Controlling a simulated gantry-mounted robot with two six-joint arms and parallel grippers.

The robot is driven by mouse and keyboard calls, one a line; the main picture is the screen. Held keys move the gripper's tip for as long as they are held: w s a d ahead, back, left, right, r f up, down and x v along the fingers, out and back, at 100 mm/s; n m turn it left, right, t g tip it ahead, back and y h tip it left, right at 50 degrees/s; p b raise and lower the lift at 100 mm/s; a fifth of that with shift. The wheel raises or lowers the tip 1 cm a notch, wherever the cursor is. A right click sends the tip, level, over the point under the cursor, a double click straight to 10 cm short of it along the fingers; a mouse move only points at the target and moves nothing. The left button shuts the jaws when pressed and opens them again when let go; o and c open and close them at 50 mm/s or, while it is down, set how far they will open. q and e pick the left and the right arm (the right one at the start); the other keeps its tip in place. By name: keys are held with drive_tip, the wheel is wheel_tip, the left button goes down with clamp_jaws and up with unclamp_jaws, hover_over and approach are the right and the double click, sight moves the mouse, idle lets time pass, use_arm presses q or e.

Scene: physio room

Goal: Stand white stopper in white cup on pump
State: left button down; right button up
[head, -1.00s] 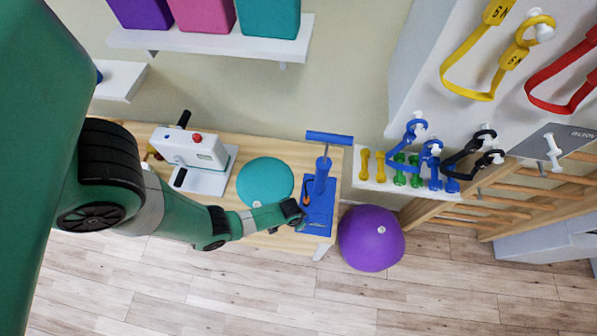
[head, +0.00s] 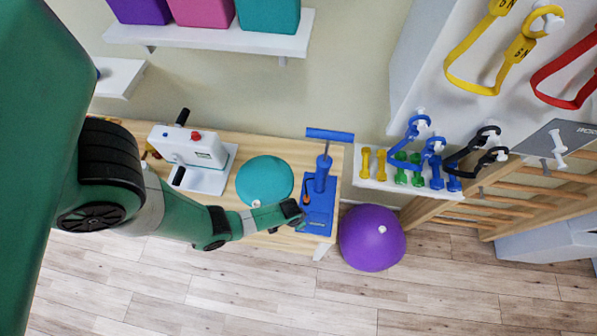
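The blue pump (head: 318,205) with its T-handle stands upright at the right end of the wooden bench, with a small orange part on its left side. My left gripper (head: 301,226) is at the pump's left edge, low over the base; its fingers are too small and dark to show whether they are open or shut, or hold anything. A white stopper (head: 382,229) shows on the purple ball (head: 368,244) on the floor, right of the pump. I cannot make out a white cup on the pump; it may be hidden by my gripper. My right gripper is not in view.
A teal cushion (head: 265,183) lies on the bench (head: 233,143), left of the pump, and a white device (head: 197,150) stands further left. Dumbbells (head: 401,167) stand on a white shelf at right, under hanging bands (head: 493,50). The floor in front is clear.

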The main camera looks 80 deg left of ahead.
use_arm(q)
drive_tip(key=shift+f, duration=0.35)
drive_tip(key=shift+c, duration=2.2)
unclamp_jaws()
drive_tip(key=shift+o, duration=0.2)
wheel_tip(320, 180, up, 7)
drive_tip(key=p, duration=0.6)
drive_tip(key=shift+r, duration=0.1)
